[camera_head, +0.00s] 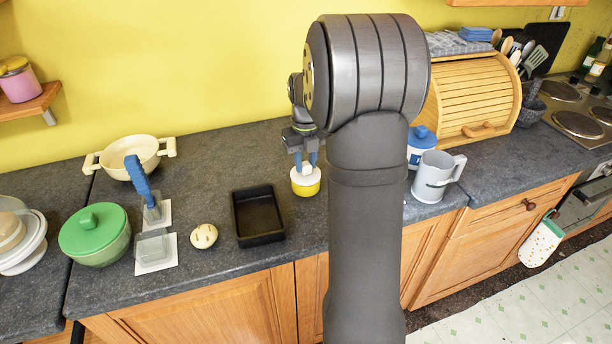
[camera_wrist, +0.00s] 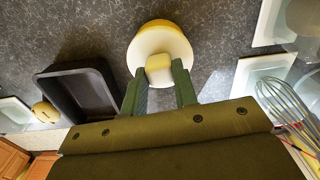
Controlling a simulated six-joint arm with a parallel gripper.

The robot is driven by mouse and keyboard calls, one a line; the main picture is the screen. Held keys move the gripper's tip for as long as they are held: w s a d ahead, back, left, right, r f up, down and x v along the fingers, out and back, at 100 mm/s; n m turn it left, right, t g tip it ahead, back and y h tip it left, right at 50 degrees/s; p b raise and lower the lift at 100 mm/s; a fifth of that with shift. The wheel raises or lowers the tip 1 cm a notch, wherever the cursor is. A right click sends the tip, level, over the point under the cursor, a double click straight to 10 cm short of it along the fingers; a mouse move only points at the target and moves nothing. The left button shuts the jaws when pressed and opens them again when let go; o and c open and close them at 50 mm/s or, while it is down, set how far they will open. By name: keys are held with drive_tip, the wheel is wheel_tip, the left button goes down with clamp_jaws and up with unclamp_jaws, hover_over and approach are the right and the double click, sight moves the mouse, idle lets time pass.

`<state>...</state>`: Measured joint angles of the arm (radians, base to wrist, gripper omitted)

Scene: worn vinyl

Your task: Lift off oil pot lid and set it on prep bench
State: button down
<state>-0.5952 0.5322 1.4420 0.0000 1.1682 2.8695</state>
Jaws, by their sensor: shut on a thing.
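A small yellow pot (camera_head: 307,189) with a white lid (camera_head: 304,175) stands on the dark grey counter (camera_head: 280,222), just right of the black tray. My gripper (camera_head: 305,163) points down over it. A yellow edge of the pot (camera_wrist: 166,24) shows beyond the lid. The lid sits level at the pot's top; I cannot tell whether there is a gap under it.
A grey jug (camera_head: 434,178) and blue-lidded pot (camera_head: 421,147) stand right, beside a wooden bread bin (camera_head: 470,98). A whisk (camera_wrist: 284,101) shows in the wrist view. Counter behind the tray is clear.

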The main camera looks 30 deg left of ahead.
drive_tip(key=shift+r, duration=0.2)
drive_tip(key=shift+r, duration=1.9)
drive_tip(key=shift+s+d+n, duration=0.2)
drive_tip(key=shift+d+n, duration=0.1)
drive_tip(key=shift+n, duration=0.1)
drive_tip(key=s+d+f+n, duration=0.2)
drive_tip(key=s+d+n, duration=0.7)
drive_tip(key=n, duration=0.8)
drive_tip(key=shift+d+f, duration=0.15)
drive_tip(key=shift+d, duration=0.05)
